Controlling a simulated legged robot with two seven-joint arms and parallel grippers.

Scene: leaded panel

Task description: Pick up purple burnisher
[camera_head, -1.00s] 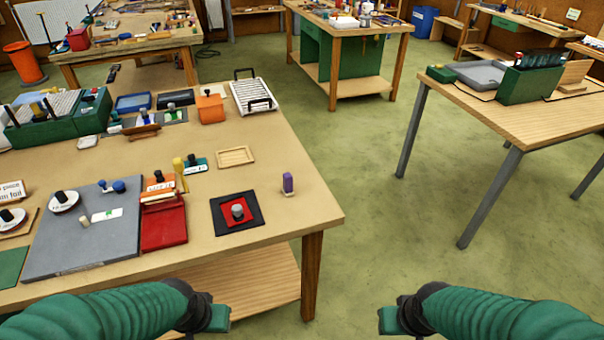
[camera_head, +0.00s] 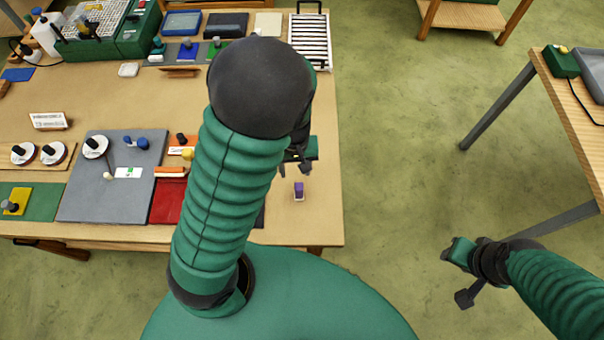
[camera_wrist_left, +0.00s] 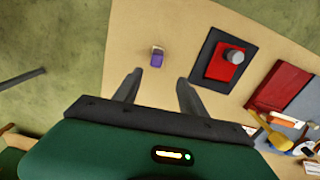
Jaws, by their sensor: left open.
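The purple burnisher (camera_head: 299,191) is a small upright block near the right edge of the workbench. In the left wrist view the purple burnisher (camera_wrist_left: 157,58) lies just beyond the fingertips, roughly between their lines. My left gripper (camera_head: 299,164) is over the bench, just behind the burnisher in the head view. Its two fingers also show in the left wrist view (camera_wrist_left: 158,82), spread apart with nothing between them.
A black mat with a red square (camera_wrist_left: 224,62) and grey knob stands beside the burnisher; my arm mostly hides it in the head view. A red tray (camera_head: 166,203) and grey board (camera_head: 112,190) lie left. A white rack (camera_head: 310,42) stands at the back. Bench space around the burnisher is clear.

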